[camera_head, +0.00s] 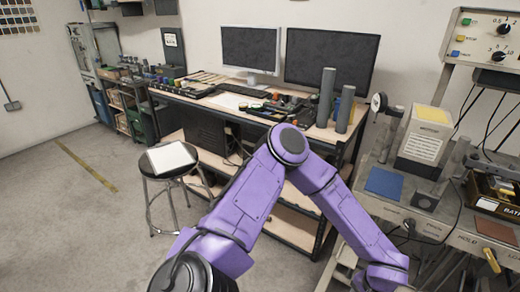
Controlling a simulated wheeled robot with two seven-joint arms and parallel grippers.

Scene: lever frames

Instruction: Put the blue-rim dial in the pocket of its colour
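No dial with a clearly blue rim shows. A small round dial-like disc (378,102) stands at the left end of the right-hand bench; its rim looks dark, and I cannot tell its colour. A flat blue square (383,183) lies on that bench, and a reddish-brown square (497,231) lies further right; I cannot tell whether either is a pocket. One purple arm of mine rises from the bottom, bends at the elbow and runs down to the lower right. Its gripper is below the picture edge. No gripper is in view.
A box with a yellow top (433,114) stands behind the blue square. A knobbed panel (490,40) rises at the upper right. A black battery box (494,196) is near the right edge. A stool (172,168) and a desk with monitors (331,57) stand beyond my arm.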

